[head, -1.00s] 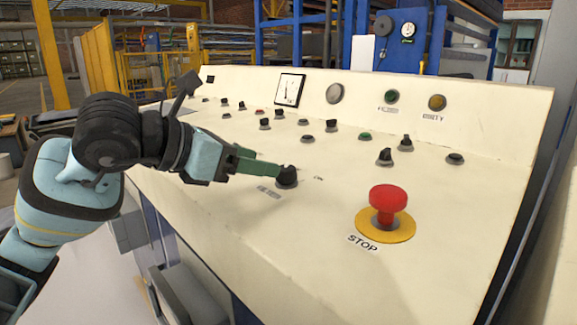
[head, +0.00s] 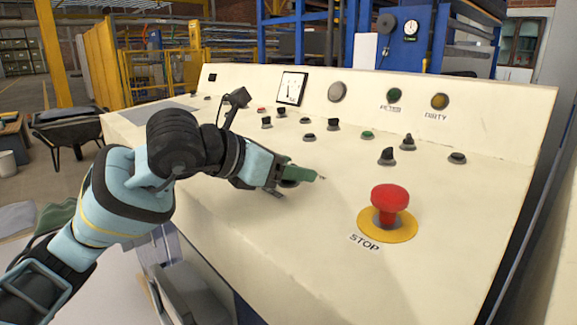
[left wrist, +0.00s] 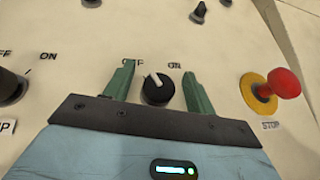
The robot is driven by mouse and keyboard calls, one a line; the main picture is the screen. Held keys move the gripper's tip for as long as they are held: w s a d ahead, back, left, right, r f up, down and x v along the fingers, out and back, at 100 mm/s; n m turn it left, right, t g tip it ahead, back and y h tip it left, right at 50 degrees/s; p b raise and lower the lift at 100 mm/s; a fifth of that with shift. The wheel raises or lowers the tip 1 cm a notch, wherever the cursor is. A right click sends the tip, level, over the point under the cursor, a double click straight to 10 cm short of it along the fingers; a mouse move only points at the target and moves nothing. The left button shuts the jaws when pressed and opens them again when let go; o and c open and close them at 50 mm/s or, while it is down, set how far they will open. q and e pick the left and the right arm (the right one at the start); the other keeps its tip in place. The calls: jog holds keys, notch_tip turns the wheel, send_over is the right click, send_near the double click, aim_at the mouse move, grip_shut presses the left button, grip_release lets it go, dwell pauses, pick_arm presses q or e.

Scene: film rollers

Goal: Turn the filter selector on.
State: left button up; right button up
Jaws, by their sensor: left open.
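A black selector knob (left wrist: 158,90) with a white pointer sits on the cream sloping panel (head: 290,240). In the left wrist view its pointer tilts up-left, toward the OFF label (left wrist: 133,62); the ON label (left wrist: 175,65) is up-right. My left gripper (left wrist: 158,78) is open, with one green finger on each side of the knob and a visible gap to both. In the head view the left gripper (head: 306,175) largely hides the knob. The knob's name label is hidden. My right gripper is not in view.
A red STOP button (head: 388,200) on a yellow ring stands right of the gripper. Another selector (left wrist: 10,87) with an ON label lies at the left edge of the wrist view. Several small knobs, lamps and a gauge (head: 290,88) are farther up the panel.

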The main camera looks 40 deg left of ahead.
pick_arm(q)
jog(key=c, duration=1)
jog(key=shift+o, duration=0.2)
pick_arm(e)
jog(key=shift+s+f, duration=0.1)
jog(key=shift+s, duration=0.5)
